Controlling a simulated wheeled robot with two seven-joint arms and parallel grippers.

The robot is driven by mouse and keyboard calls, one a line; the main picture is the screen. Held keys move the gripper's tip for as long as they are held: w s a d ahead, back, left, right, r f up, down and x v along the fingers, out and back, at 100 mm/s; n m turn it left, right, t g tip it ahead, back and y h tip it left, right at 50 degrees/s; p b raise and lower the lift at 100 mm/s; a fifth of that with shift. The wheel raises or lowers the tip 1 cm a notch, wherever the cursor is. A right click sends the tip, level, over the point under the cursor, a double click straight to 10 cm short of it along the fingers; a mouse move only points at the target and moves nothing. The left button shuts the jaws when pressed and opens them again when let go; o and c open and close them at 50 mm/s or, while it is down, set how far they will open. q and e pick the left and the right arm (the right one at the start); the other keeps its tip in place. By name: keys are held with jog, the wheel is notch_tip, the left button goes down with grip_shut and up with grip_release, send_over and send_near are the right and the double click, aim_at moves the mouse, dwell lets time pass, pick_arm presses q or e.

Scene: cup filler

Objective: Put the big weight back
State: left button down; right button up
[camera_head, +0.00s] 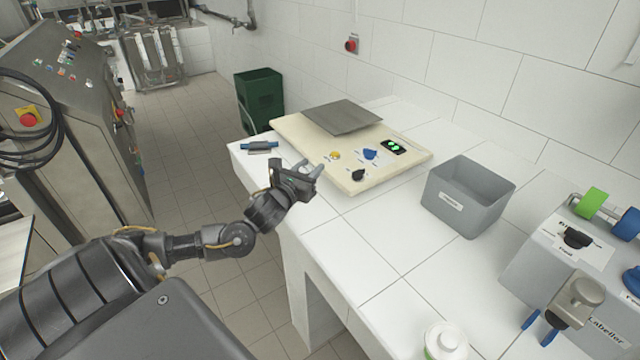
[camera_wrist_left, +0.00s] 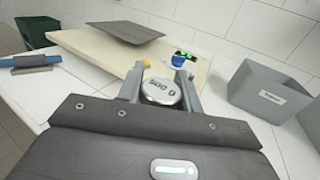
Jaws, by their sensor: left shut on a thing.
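The big weight (camera_wrist_left: 161,91) is a round silver disc marked "500" in the left wrist view. My left gripper (camera_head: 308,170) is shut on it, with one finger on each side. The gripper is over the white counter beside the front left edge of the cream scale (camera_head: 310,155). In the head view I cannot make out the weight clearly at the fingers. The scale has a grey plate (camera_head: 342,116), a green display (camera_head: 394,146), and yellow, blue and black knobs. My right gripper is not in view.
A blue-ended grey tool (camera_head: 262,147) lies at the counter's left corner. A labelled grey bin (camera_head: 468,196) stands right of the scale. A labeller (camera_head: 570,260) and a white-lidded container (camera_head: 446,340) are further right. The counter between scale and container is clear.

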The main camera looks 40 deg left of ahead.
pick_arm(q)
jog(key=w+f, duration=0.1)
jog(key=f, duration=0.1)
jog(key=w+f+p, duration=0.1)
jog(key=w+f, duration=0.1)
jog(key=f, duration=0.1)
jog(key=w+f, duration=0.1)
jog(key=f, duration=0.2)
jog(key=shift+w+f, duration=0.15)
jog(key=shift+w, duration=0.1)
jog(key=shift+f, duration=0.15)
jog(key=shift+f, duration=0.15)
jog(key=c, duration=0.9)
grip_release()
jog(key=shift+s, duration=0.1)
jog(key=shift+c, duration=0.2)
